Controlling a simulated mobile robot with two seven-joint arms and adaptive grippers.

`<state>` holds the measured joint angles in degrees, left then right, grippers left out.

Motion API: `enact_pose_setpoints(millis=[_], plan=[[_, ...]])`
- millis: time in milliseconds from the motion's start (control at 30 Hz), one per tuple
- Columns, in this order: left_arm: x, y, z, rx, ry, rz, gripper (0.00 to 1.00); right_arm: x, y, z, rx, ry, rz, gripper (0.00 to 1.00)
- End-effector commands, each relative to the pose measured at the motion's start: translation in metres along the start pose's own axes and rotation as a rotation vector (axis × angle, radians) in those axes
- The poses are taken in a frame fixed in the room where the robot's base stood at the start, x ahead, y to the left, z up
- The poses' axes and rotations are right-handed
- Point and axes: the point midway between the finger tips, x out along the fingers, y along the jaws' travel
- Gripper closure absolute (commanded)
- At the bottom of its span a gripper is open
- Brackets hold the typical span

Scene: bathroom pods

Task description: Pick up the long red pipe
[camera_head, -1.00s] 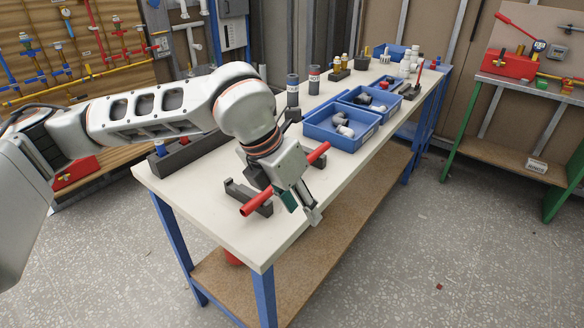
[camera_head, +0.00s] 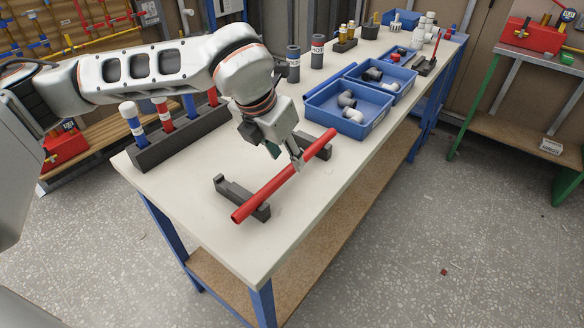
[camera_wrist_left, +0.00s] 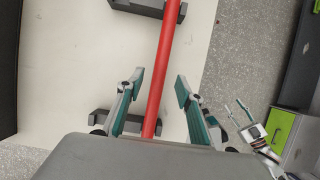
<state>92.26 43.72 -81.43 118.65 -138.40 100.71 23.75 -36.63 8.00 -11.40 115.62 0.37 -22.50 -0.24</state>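The long red pipe (camera_head: 256,198) lies tilted across two dark grey holders on the white worktop; the near holder (camera_head: 236,194) and the far holder (camera_head: 318,149) sit under its ends. My left gripper (camera_head: 292,155) is over the pipe's middle, pointing down. In the left wrist view my left gripper (camera_wrist_left: 159,88) is open, with the red pipe (camera_wrist_left: 164,62) running between its fingers and a gap on each side. Its depth relative to the pipe is hard to judge. At the lower right of that view my right gripper (camera_wrist_left: 240,112) appears small, open and empty, away from the table.
A dark rack (camera_head: 180,137) with upright pipes stands to the left of the pipe. Blue bins (camera_head: 376,125) with fittings stand behind it, beside dark canisters (camera_head: 294,64). The worktop (camera_head: 200,225) around the near holder is clear.

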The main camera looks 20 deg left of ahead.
Motion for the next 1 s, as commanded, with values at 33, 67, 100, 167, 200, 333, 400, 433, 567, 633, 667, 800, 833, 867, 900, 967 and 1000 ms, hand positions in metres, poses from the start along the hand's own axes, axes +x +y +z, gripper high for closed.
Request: enact_pose_setpoints(millis=[33,67,100,167,200,333,400,433,567,633,667,800,833,867,900,967,1000], plan=[[0.009,0.0,-0.003,0.0,0.005,-0.001,0.64,0.001,0.0,0.002,-0.001,-0.001,0.0,0.6],[0.014,0.0,-0.004,-0.001,0.007,-0.001,0.64,0.001,0.0,0.002,-0.001,-0.002,0.0,0.6],[0.021,-0.001,-0.004,0.0,0.008,-0.002,0.64,0.001,0.0,0.002,-0.002,-0.001,0.0,0.6],[0.029,0.0,-0.004,0.0,0.005,-0.001,0.64,0.002,0.0,0.002,-0.004,0.0,0.001,0.6],[0.034,0.0,-0.004,0.0,0.005,-0.001,0.64,0.003,0.001,0.001,-0.005,0.003,0.002,0.6],[0.041,-0.001,-0.003,0.001,0.003,-0.001,0.64,0.005,0.005,-0.009,-0.009,0.019,0.008,0.6],[0.04,0.0,-0.003,0.001,0.001,-0.001,0.64,0.006,0.007,-0.013,-0.01,0.027,0.012,0.6],[0.04,0.0,-0.003,0.001,0.001,-0.001,0.64,0.006,0.008,-0.015,-0.01,0.029,0.012,0.6],[0.039,0.0,-0.003,0.001,0.002,-0.001,0.82,0.006,0.008,-0.014,-0.01,0.027,0.012,0.6],[0.039,0.0,-0.003,0.001,0.002,-0.001,1.0,0.006,0.007,-0.012,-0.01,0.024,0.011,0.6],[0.039,0.0,-0.003,0.001,0.002,-0.001,1.0,0.006,0.007,-0.011,-0.009,0.022,0.011,0.6],[0.039,0.0,-0.003,0.001,0.001,-0.001,1.0,0.005,0.006,-0.007,-0.008,0.016,0.009,0.6],[0.039,0.0,-0.003,0.001,0.001,0.0,1.0,0.005,0.005,-0.006,-0.008,0.014,0.009,0.6],[0.039,0.0,-0.003,0.001,0.002,-0.001,1.0,0.005,0.005,-0.006,-0.008,0.013,0.008,0.6],[0.039,0.0,-0.003,0.0,0.002,0.0,1.0,0.005,0.005,-0.005,-0.008,0.012,0.008,0.6],[0.039,0.0,-0.002,0.001,0.001,0.0,1.0,0.004,0.005,-0.005,-0.008,0.011,0.007,0.6],[0.038,0.0,-0.002,0.0,0.001,0.0,1.0,0.004,0.005,-0.004,-0.008,0.011,0.007,0.6]])
